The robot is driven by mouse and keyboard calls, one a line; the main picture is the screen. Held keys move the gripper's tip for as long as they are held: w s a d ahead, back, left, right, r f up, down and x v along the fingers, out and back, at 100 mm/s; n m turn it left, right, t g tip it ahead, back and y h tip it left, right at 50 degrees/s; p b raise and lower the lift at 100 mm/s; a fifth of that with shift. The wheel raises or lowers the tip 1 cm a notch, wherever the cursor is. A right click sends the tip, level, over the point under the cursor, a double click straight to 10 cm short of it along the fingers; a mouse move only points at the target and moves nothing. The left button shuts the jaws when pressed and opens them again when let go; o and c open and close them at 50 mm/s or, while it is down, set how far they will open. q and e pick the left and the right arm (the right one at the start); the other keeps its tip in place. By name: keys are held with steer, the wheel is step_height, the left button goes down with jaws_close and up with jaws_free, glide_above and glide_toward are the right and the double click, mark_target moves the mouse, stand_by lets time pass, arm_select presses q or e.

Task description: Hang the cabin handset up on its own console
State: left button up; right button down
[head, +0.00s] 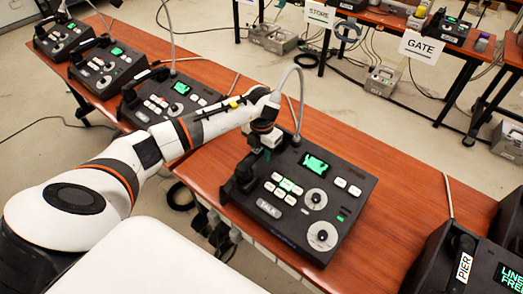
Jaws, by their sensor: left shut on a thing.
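My left gripper (264,141) reaches over the back left corner of a black console (335,190) in the middle of the wooden table. It is shut on a dark handset (243,174) at the console's left side. The gripper and arm partly hide the handset, and I cannot tell whether it sits in the cradle or just above it. The console has a lit green screen (315,164), white keys, a TALK key and two round dials. No cabin label is readable. My right gripper is not in view.
A grey cable (299,90) arches up behind the console. More consoles stand along the table at upper left (107,66). A console with a handset labelled PIER (463,266) is at lower right. Bare table (410,190) lies between it and the middle console. A GATE sign (421,47) is farther back.

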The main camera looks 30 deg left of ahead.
arm_select(q)
steer(key=shift+f, duration=0.2)
steer(key=o, duration=1.1)
steer(key=shift+r, duration=0.1)
steer(key=shift+r, duration=0.6)
step_height(320, 180, up, 11)
steer(key=b, duration=0.2)
steer(key=shift+b, duration=0.35)
steer(key=shift+s, duration=0.1)
